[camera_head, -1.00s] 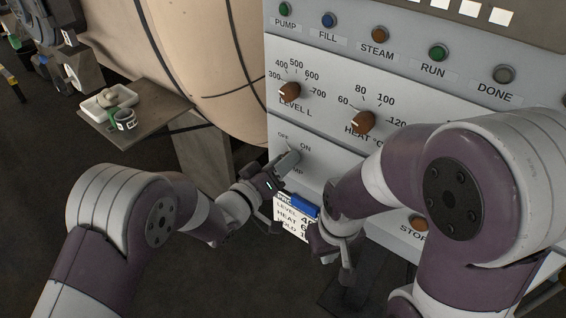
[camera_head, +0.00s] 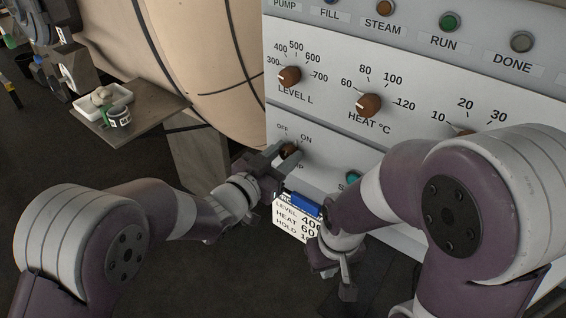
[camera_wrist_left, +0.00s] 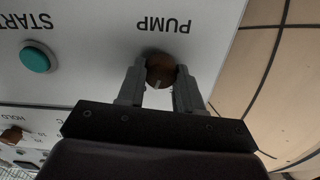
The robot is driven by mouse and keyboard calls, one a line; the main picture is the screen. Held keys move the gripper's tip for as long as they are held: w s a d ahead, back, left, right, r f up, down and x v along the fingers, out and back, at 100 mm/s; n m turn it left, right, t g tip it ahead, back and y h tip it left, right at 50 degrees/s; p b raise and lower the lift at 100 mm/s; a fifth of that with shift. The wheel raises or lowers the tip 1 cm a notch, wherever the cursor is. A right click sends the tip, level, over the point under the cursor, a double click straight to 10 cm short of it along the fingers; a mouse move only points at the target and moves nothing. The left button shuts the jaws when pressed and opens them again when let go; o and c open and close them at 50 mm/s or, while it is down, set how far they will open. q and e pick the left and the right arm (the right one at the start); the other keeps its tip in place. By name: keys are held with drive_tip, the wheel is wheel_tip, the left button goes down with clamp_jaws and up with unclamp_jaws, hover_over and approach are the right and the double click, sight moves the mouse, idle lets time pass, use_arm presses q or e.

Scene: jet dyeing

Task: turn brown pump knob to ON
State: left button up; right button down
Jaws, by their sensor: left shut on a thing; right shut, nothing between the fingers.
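The brown pump knob (camera_head: 291,149) is on the panel just below the OFF and ON labels, partly covered by my left gripper (camera_head: 282,157). In the left wrist view, the fingers of my left gripper (camera_wrist_left: 160,84) stand on both sides of the brown knob (camera_wrist_left: 159,66), shut on it. A pale mark shows on the knob's gripper-side edge; I cannot tell which label it points at. PUMP is printed upside down above it in that view. My right gripper (camera_head: 346,283) is shut and empty, hanging low in front of the panel.
A teal START button (camera_wrist_left: 37,57) is beside the pump knob. A card (camera_head: 291,218) with a blue clip (camera_head: 306,204) sits below, close to both grippers. Brown LEVEL (camera_head: 289,76) and HEAT (camera_head: 368,105) knobs are above. A shelf with a tray (camera_head: 120,94) is at left.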

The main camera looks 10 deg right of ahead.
use_arm(q)
drive_tip(key=shift+m+b, duration=1.25)
drive_tip(key=shift+m, duration=0.45)
drive_tip(key=o, duration=1)
drive_tip(key=shift+o, duration=0.2)
drive_tip(key=shift+s, duration=0.1)
drive_tip(key=p+v, duration=0.1)
drive_tip(key=v, duration=1.1)
drive_tip(key=shift+s+a, duration=0.2)
drive_tip(key=shift+a, duration=0.05)
